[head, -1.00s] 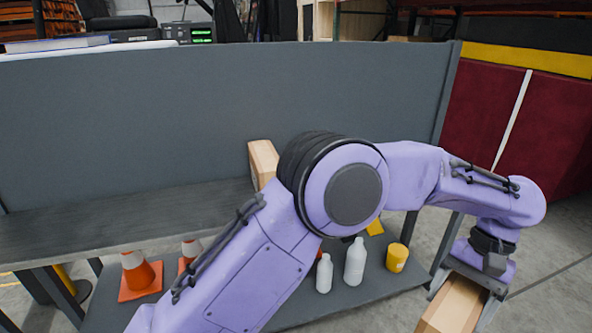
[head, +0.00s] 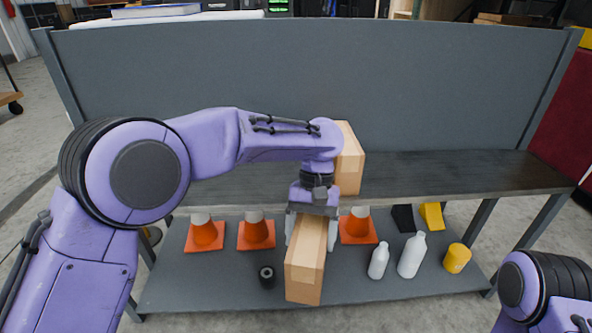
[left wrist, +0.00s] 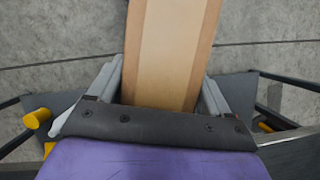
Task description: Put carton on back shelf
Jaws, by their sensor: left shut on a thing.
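A light-brown carton (head: 305,272) hangs from my left gripper (head: 312,222), in front of the shelf unit in the head view. The gripper is shut on the carton's upper end. In the left wrist view the carton (left wrist: 168,50) lies between the two grey fingers (left wrist: 162,90). The dark back shelf (head: 440,178) runs across behind the gripper, with a grey back panel (head: 300,70) behind it. A second carton (head: 350,165) stands upright on this shelf, partly hidden by my left wrist. My right gripper is out of view.
The lower deck (head: 205,290) holds several orange cones (head: 257,233), a black roll (head: 267,276), two white bottles (head: 411,257), a yellow cup (head: 457,258) and a yellow wedge (head: 432,215). The back shelf is bare right of the standing carton.

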